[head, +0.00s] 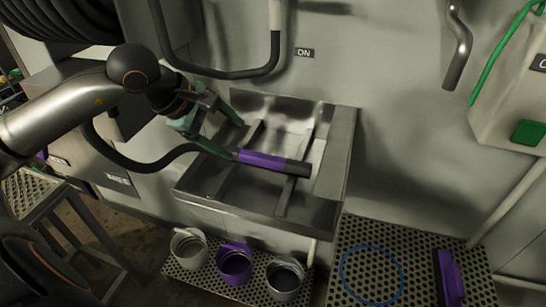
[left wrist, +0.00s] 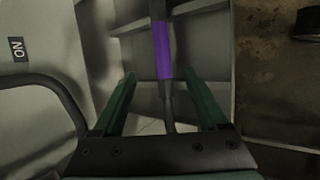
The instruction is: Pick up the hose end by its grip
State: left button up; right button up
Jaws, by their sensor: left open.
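The hose end is a black tube with a purple grip (head: 262,160) and a black tip (head: 298,169). It lies across the bars of a steel sink (head: 345,150). My left gripper (head: 237,140) is open, its green fingers just to the left of the purple grip. In the left wrist view the purple grip (left wrist: 161,50) lies mostly beyond the fingertips of the left gripper (left wrist: 160,76). The thinner black hose (left wrist: 168,105) runs back between the fingers. I cannot tell whether either finger touches it. My right gripper is not in view.
A black hose loop (head: 225,74) hangs on the wall by the ON label (head: 304,52). A green button (head: 527,132) is at right.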

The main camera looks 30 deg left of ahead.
aim_at(259, 158)
pick_arm(q)
jog(key=shift+s+f+p+x, duration=0.15)
jog(key=shift+p+x, duration=0.65)
jog(key=shift+x, duration=2.15)
jog(key=shift+s+f+p+x, duration=0.1)
jog(key=shift+p+x, duration=0.7)
jog(key=shift+x, duration=2.15)
jog(key=shift+a, duration=0.1)
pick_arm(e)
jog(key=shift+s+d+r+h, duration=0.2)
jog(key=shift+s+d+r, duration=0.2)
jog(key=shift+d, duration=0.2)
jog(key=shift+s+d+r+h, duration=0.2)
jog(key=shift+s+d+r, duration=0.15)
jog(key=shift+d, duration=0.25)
pick_arm(q)
jog(key=shift+r, duration=0.1)
grip_shut()
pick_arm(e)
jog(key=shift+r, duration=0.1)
